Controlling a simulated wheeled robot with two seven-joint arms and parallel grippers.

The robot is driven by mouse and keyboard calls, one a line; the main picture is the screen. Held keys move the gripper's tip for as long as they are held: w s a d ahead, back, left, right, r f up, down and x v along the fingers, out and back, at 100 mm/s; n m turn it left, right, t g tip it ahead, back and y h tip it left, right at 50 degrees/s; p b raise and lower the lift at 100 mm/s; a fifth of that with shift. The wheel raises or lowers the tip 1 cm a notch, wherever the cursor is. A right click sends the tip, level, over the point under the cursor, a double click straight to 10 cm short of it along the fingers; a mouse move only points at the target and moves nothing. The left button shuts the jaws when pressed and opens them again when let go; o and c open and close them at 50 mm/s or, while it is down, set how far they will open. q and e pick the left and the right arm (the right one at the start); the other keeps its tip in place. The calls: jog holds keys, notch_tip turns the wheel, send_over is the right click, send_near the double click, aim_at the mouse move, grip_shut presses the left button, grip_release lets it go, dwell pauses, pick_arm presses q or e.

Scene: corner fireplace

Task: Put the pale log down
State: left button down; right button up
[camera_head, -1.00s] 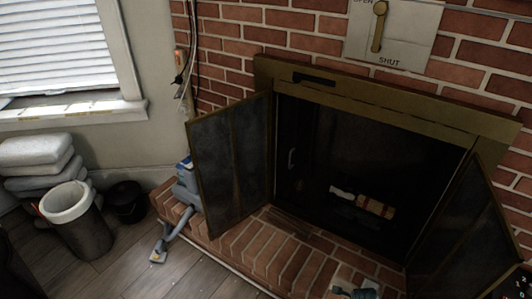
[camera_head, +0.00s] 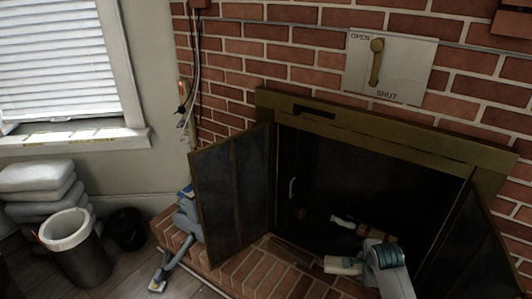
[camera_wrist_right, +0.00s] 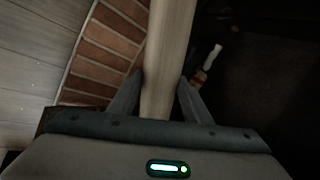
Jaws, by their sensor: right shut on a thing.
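The pale log (camera_wrist_right: 167,60) is between the two fingers of my right gripper (camera_wrist_right: 158,100) in the right wrist view, and the gripper is shut on it. In the head view the right gripper (camera_head: 362,264) is in front of the open fireplace, and the end of the pale log (camera_head: 342,265) sticks out to its left, over the brick hearth. I cannot tell its exact height above the bricks. My left gripper is in neither view.
The dark firebox (camera_head: 340,180) holds a white and reddish-brown piece (camera_head: 375,229). Its left mesh door (camera_head: 232,190) and right door (camera_head: 470,245) stand open. The brick hearth (camera_head: 245,268) is bare in front. A bin (camera_head: 76,255) and stacked bags (camera_head: 38,178) stand at left.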

jog(key=s+a+r+n+y+p, duration=0.1)
jog(key=a+r+n, duration=0.2)
jog(key=r, duration=0.4)
jog(key=s+a+r+n+g+y, duration=0.1)
jog(key=a+r+n+y, duration=0.15)
jog(key=r, duration=0.35)
jog(key=s+a+r+n+y+p, duration=0.1)
jog(key=a+r+n, duration=0.25)
jog(key=r, duration=0.35)
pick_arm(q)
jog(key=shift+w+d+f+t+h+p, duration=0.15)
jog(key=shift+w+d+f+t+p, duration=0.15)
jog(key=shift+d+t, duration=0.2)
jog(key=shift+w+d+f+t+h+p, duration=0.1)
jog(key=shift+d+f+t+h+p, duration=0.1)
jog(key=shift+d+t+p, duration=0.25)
pick_arm(e)
jog(key=s+r+n+g+y, duration=0.1)
jog(key=s+r+n, duration=0.3)
jog(key=s, duration=0.4)
jog(key=s+a+r+n+g+y, duration=0.1)
jog(key=s+r+n+g, duration=0.3)
jog(key=s, duration=0.4)
jog(key=r+n, duration=0.1)
jog(key=n, duration=0.1)
jog(key=shift+s+a+n, duration=0.25)
jog(key=shift+n, duration=0.05)
jog(key=shift+d+r, duration=0.1)
